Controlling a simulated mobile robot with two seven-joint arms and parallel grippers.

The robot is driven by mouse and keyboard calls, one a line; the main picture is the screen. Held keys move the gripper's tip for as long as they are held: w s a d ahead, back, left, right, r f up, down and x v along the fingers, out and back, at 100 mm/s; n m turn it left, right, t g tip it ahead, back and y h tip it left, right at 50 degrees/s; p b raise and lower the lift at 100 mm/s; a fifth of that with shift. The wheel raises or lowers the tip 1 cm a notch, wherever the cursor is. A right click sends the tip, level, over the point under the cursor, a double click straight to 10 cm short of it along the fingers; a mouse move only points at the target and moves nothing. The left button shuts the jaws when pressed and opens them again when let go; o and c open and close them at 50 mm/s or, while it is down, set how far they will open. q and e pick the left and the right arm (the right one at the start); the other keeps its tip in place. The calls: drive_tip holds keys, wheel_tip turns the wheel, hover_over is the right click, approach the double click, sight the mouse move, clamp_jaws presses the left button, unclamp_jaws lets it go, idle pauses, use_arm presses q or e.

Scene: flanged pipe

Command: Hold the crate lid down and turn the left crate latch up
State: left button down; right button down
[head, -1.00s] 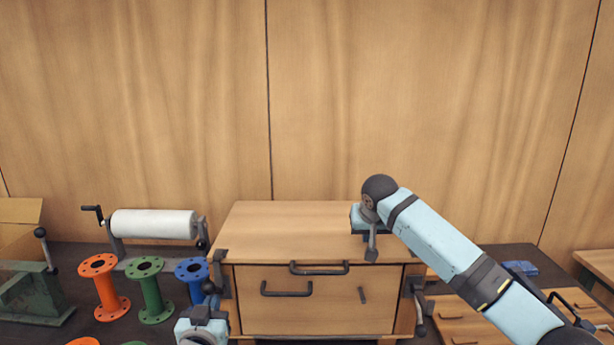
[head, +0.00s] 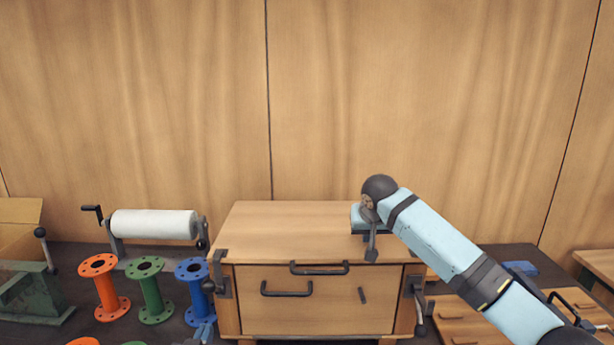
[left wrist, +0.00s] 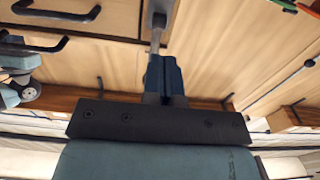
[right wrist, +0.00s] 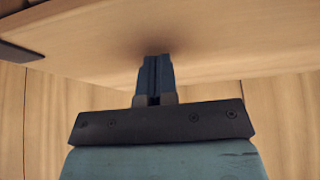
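The wooden crate (head: 320,314) has its lid (head: 290,228) lying flat on top. My right gripper (head: 371,250) is at the lid's right front part; in the right wrist view its fingers (right wrist: 155,75) are together and reach the wood, with nothing seen between them. The left latch (head: 221,275) is on the crate's left front edge, with a dark round knob. My left gripper (head: 204,332) is low, below that latch, mostly cut off by the frame. In the left wrist view its fingers (left wrist: 165,78) meet a grey latch lever (left wrist: 156,38); whether they grip it is unclear.
The right latch (head: 417,290) has its lever hanging down. Dark handles (head: 287,290) stick out from the crate front. Orange (head: 105,287), green (head: 150,290) and blue (head: 193,278) flanged pipes and a white roll (head: 154,224) stand to the left.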

drive_tip(key=shift+f, duration=0.1)
idle(0.3)
wheel_tip(320, 180, up, 8)
drive_tip(key=p, duration=0.8)
idle(0.3)
